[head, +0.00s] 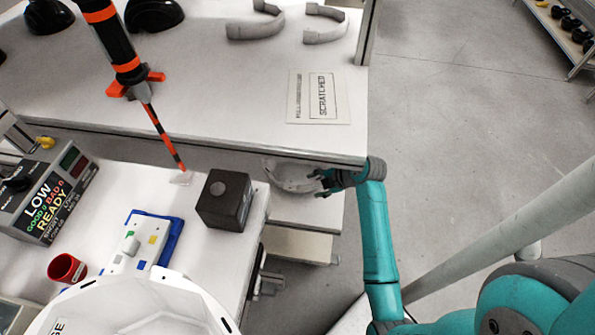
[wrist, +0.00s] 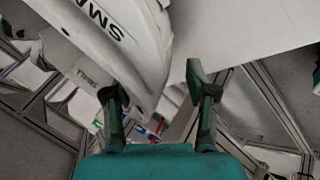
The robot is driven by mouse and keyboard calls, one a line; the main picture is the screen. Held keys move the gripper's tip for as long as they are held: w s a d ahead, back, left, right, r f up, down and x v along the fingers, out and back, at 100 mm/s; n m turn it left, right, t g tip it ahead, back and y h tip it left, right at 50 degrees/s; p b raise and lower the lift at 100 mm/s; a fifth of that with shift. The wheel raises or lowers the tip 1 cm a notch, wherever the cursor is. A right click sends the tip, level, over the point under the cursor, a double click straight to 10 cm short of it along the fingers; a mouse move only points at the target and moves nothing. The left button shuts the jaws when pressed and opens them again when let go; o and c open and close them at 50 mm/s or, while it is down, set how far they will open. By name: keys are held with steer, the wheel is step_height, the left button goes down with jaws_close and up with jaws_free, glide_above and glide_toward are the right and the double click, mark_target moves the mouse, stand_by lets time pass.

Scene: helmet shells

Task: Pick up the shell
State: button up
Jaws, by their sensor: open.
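A white shell (head: 290,176) sits on a lower level under the edge of the upper bench, partly hidden by that edge. My gripper (head: 322,183) is at its right side. In the wrist view a white shell with dark lettering (wrist: 128,38) fills the upper left. Its narrow lower end shows between the two open fingers of my gripper (wrist: 152,85). I cannot tell whether the fingers touch it. Another white shell (head: 135,308) is at the bottom left of the head view, cut off by the frame.
The upper bench (head: 235,95) overhangs close to my gripper and carries black shells (head: 153,14), grey curved pieces (head: 255,24) and a "SCRATCHED" sign (head: 320,97). A dark block (head: 224,200) stands on the lower-left table. A hanging orange-and-black tool (head: 124,60) is at left.

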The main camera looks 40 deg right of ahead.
steer(key=shift+x, duration=0.85)
jaws_close()
steer(key=shift+r, duration=0.15)
